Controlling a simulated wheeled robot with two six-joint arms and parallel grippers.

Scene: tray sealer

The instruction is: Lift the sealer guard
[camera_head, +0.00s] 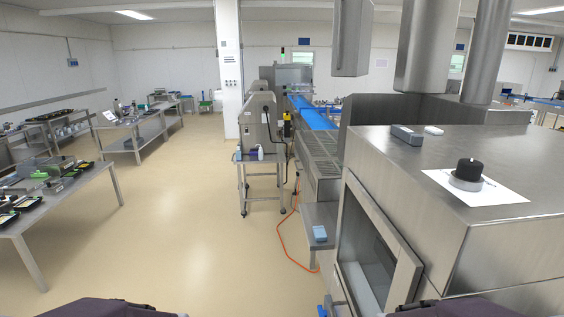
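A large steel machine (465,245) stands close on the right. Its left side has a framed window panel (408,285) with a dark interior behind it. I cannot tell for certain whether this panel is the sealer guard, or whether it is open or shut. Farther ahead, a steel machine line with a blue conveyor belt (318,118) runs away from me. Neither of my grippers shows; only dark parts of my arms appear at the bottom edge.
A small steel table with bottles (259,153) stands mid-floor. An orange hose (279,232) lies beside the machine line. A work table (85,192) with trays is at left. The floor (170,220) between them is clear. A black cylinder (469,168) stands on the right machine.

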